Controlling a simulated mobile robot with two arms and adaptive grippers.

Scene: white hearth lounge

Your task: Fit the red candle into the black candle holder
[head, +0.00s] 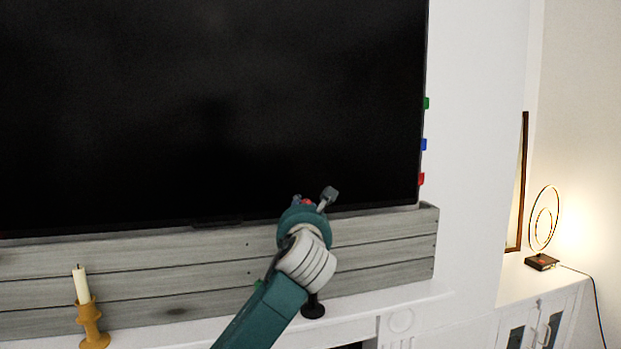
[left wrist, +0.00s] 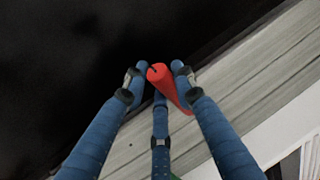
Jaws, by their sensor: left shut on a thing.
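My left gripper (head: 315,198) is raised in front of the lower edge of the TV in the head view. It is shut on the red candle (left wrist: 168,83), which sits between the blue fingers (left wrist: 160,72) in the left wrist view. In the head view only a small red bit of the candle (head: 306,202) shows at the gripper. The black candle holder (head: 313,309) stands on the white mantel, below the gripper in the picture. My arm hides part of it, and its top is hard to make out. My right gripper is in neither view.
A yellow holder (head: 91,325) with a white candle (head: 81,285) stands on the mantel (head: 400,298) at the left. The large black TV (head: 210,100) and grey wood boards (head: 385,240) are behind my arm. A ring lamp (head: 543,220) stands on a cabinet at the right.

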